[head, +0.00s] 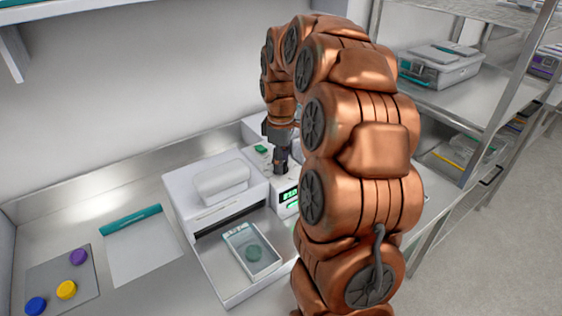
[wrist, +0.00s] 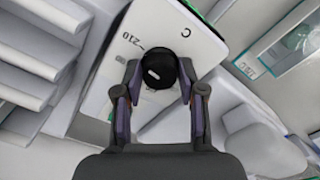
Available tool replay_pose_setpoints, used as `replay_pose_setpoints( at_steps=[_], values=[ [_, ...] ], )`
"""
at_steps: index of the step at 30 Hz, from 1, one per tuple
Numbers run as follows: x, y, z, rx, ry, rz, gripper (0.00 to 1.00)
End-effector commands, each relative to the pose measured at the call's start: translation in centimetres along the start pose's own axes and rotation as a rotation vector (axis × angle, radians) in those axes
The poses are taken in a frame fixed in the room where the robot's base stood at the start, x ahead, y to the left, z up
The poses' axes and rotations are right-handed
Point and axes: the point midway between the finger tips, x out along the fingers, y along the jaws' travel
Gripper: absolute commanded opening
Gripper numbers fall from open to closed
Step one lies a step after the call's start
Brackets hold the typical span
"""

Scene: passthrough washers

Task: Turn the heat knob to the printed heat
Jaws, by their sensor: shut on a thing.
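The heat knob (wrist: 160,68) is a round black knob with a short white mark, on a tilted white panel (wrist: 112,75). Print on the panel reads "210" to the knob's upper left, beside a short tick, and "C" above it. My gripper (wrist: 160,82) has one dark finger on each side of the knob and is shut on it. In the head view my gripper (head: 280,158) points down at the panel beside the white machine (head: 185,195); the knob is hidden there. Green lit displays (head: 288,196) show near it, too small to read.
An open drawer of the machine holds a clear tray (head: 232,238) with a green disc. A sheet with a teal strip (head: 142,248) and a grey mat (head: 45,278) with purple, yellow and blue discs lie left. A metal shelf (head: 505,90) stands right.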

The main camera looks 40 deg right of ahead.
Motion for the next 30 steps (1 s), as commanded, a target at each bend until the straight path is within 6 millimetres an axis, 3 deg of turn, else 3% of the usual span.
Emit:
replay_pose_setpoints(
  at_steps=[30],
  values=[
    [-0.05, -0.09, -0.04, -0.891, 0.0, -0.003, 0.05]
  ],
)
